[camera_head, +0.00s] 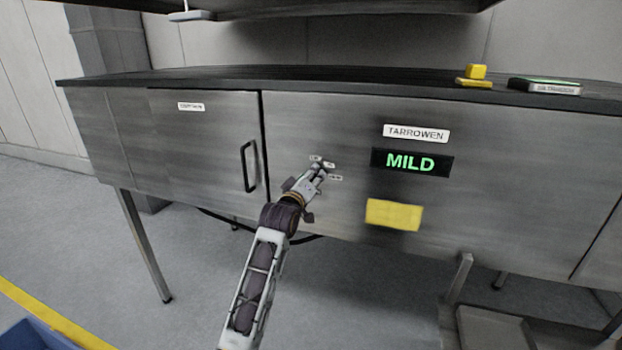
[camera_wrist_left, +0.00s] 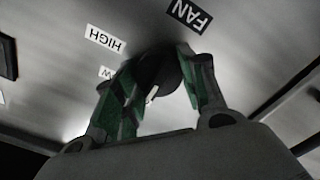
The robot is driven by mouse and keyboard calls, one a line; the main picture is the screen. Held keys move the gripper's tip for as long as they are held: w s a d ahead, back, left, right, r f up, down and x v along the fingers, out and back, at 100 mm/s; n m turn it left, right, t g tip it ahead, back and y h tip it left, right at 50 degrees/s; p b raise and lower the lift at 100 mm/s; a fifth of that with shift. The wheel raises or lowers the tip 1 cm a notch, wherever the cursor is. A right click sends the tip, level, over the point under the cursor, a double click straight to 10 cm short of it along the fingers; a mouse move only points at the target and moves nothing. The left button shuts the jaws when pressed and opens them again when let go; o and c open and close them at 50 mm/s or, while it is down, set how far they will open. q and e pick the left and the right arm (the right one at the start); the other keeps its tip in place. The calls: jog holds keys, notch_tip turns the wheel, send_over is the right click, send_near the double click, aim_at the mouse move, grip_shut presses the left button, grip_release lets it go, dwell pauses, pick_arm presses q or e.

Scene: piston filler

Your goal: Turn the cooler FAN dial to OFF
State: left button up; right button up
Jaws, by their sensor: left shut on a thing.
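The FAN dial (camera_wrist_left: 158,72) is a dark round knob on the steel cooler front (camera_head: 320,120). My left gripper (camera_head: 320,172) reaches up to that front and covers the dial in the head view. In the left wrist view the green-padded fingers (camera_wrist_left: 160,90) are shut on the dial, one on each side. A FAN label (camera_wrist_left: 188,14) and a HIGH label (camera_wrist_left: 104,39) sit beside it, with another label partly hidden by a finger. The dial's pointer setting cannot be read clearly. A display (camera_head: 411,163) on the front reads MILD in green. My right gripper is not in view.
A TARROWEN label (camera_head: 416,133) sits above the display and a yellow note (camera_head: 394,215) below it. A door handle (camera_head: 248,166) stands out left of my gripper. Yellow blocks (camera_head: 475,73) and a grey box (camera_head: 544,86) lie on the dark top.

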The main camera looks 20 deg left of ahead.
pick_arm(q)
jog(key=o, duration=1)
jog(key=shift+o, duration=0.2)
jog(key=shift+s, duration=0.15)
jog(key=s, duration=1.1)
jog(key=shift+s+a, duration=0.25)
jog(key=shift+s, duration=0.1)
